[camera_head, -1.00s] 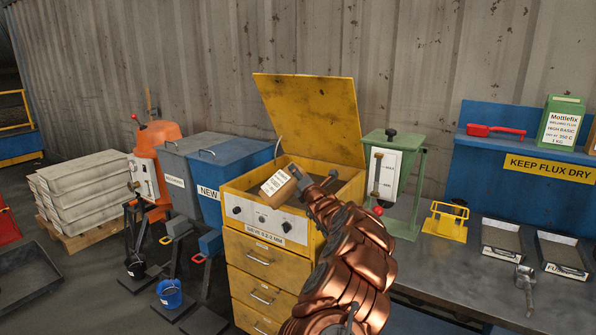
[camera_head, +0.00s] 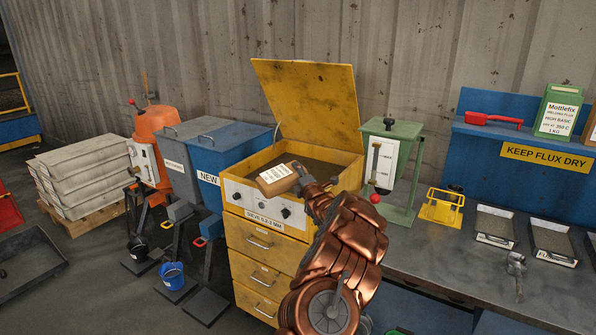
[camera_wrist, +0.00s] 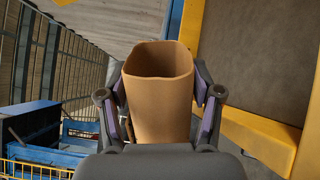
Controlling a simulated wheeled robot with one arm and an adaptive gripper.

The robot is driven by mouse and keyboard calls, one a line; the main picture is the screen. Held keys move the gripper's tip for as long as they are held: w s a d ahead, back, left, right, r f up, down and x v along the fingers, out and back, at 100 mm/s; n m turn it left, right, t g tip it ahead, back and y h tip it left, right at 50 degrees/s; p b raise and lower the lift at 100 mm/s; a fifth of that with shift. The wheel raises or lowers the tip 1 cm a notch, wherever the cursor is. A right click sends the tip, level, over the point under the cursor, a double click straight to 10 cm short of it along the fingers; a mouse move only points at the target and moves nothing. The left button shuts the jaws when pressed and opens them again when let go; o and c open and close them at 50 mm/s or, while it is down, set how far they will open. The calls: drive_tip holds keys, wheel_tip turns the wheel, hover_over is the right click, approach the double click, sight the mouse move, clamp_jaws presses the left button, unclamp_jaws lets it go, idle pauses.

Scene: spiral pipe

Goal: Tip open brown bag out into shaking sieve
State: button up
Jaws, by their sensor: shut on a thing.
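The brown bag (camera_head: 276,180) with a white label is tilted well over in the head view, above the front left part of the sieve. In the wrist view the bag (camera_wrist: 158,110) shows its open mouth, and its inside is dark, so I cannot tell what it holds. My gripper (camera_wrist: 160,100) is shut on the bag, one finger on each side. In the head view my gripper (camera_head: 308,186) is partly hidden by my wrist. The sieve (camera_head: 232,180) is a yellow cabinet with its lid (camera_head: 308,105) raised and a grey bed inside. The bed (camera_wrist: 262,55) also shows at the right of the wrist view.
A green hopper (camera_head: 391,165) with a red knob stands right of the sieve. Blue and grey bins (camera_head: 222,160) stand close on its left. A yellow stand (camera_head: 442,207) and two trays (camera_head: 495,226) sit on the bench to the right.

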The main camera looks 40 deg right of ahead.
drive_tip(key=shift+f+m, duration=0.3)
drive_tip(key=shift+m, duration=0.1)
drive_tip(key=shift+d+f+m, duration=0.25)
drive_tip(key=shift+f+m, duration=0.25)
drive_tip(key=shift+m, duration=0.4)
drive_tip(key=m+p, duration=0.2)
drive_tip(key=shift+s+d+r+m+g, duration=0.15)
drive_tip(key=shift+d+r+m+g, duration=0.15)
drive_tip(key=shift+d+r+m, duration=0.1)
drive_tip(key=shift+s+d+r+m+g+y+p, duration=0.1)
drive_tip(key=shift+d+m+g+y+p, duration=0.15)
drive_tip(key=shift+m+p, duration=0.85)
drive_tip(key=shift+d+m+g+y+p, duration=0.15)
drive_tip(key=shift+d+m+p, duration=0.15)
drive_tip(key=shift+m+p, duration=0.8)
drive_tip(key=shift+p, duration=0.3)
drive_tip(key=shift+d, duration=0.15)
drive_tip(key=shift+f, duration=0.2)
